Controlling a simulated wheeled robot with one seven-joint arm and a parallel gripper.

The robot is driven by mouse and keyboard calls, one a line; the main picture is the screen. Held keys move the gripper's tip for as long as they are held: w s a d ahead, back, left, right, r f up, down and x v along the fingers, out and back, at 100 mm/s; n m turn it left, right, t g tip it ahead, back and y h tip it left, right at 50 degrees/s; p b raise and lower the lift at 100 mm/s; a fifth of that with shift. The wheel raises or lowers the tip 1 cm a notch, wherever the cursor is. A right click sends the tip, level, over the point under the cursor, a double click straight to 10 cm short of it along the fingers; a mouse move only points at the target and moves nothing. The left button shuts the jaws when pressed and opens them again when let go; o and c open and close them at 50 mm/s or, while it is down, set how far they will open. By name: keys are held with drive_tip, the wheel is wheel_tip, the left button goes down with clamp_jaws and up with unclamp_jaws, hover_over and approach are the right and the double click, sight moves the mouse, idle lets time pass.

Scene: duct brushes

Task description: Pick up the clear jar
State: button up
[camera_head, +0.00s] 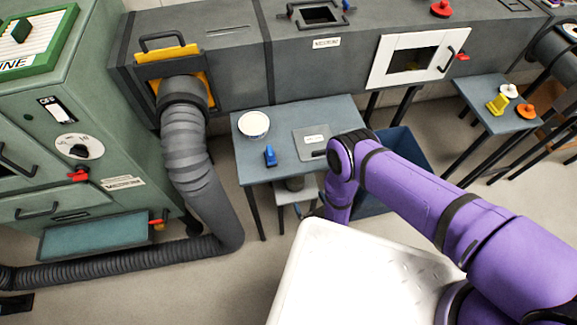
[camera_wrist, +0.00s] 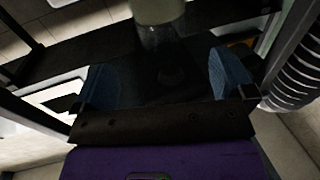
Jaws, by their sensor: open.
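The clear jar (camera_wrist: 160,38) shows at the top middle of the wrist view, a see-through body joined to a pale, greenish-grey part at the frame edge. It is dim there, and its outline is hard to make out. My gripper (camera_wrist: 166,78) is open, with a blue finger on each side and the jar ahead, between their lines. I see no contact. In the head view a small greyish vessel (camera_head: 295,183), probably the same jar, stands on a low white shelf (camera_head: 291,195) under the blue-grey table. My gripper is hidden there behind my arm and the white tray.
The blue-grey table (camera_head: 285,117) above holds a white round tub (camera_head: 254,125), a blue object (camera_head: 270,155) and a grey plate (camera_head: 312,143). A blue bin (camera_head: 407,150) stands right. A thick grey hose (camera_head: 190,155) runs left. Table legs flank the low shelf.

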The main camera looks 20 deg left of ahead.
sight(296, 178)
drive_tip(key=x, duration=1.1)
drive_tip(key=shift+a, duration=0.15)
drive_tip(key=c, duration=0.8)
